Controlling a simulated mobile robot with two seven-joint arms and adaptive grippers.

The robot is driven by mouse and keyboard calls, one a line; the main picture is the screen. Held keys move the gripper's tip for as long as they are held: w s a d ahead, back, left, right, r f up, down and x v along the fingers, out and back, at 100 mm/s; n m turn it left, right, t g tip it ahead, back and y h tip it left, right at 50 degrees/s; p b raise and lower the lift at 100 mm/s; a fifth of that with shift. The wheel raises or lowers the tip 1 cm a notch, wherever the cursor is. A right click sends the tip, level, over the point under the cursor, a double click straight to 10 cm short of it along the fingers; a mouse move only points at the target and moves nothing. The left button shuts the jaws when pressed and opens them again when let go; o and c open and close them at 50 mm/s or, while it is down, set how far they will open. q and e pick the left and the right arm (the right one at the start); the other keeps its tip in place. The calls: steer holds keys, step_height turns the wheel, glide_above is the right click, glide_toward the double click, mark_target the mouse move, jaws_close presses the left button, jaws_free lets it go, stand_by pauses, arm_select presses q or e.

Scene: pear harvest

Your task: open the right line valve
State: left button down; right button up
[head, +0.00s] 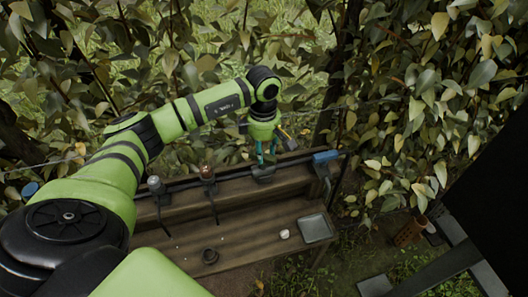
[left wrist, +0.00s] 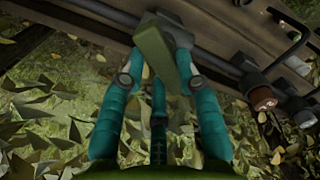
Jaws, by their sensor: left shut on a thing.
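A black line runs along the wooden bench in the head view. My left gripper (head: 264,162) points down at a dark grey valve body (head: 263,174) on that line. In the left wrist view, an olive-yellow lever (left wrist: 154,58) sits on the grey valve body (left wrist: 178,32), between the teal fingers of my left gripper (left wrist: 156,75), which is shut on it. The lever stands at an angle to the line. A yellowish piece (head: 287,139) sticks out beside the gripper in the head view; I cannot tell if it is the lever. My right gripper is not in view.
The wooden bench (head: 240,198) holds a copper-capped fitting (head: 207,173), a grey-capped fitting (head: 155,185), a small dark pot (head: 209,256), a white cup (head: 284,234) and a grey tray (head: 315,228). A blue piece (head: 325,157) lies right of the gripper. Dense leaves stand behind.

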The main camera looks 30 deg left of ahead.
arm_select(q)
steer(key=n, duration=0.3)
steer(key=shift+a+n, duration=0.1)
steer(key=shift+n, duration=0.2)
steer(key=shift+s+n+b, duration=0.15)
steer(key=shift+n+b, duration=0.25)
steer(key=shift+n, duration=1.4)
steer(key=c, duration=0.9)
jaws_free()
step_height(320, 180, up, 12)
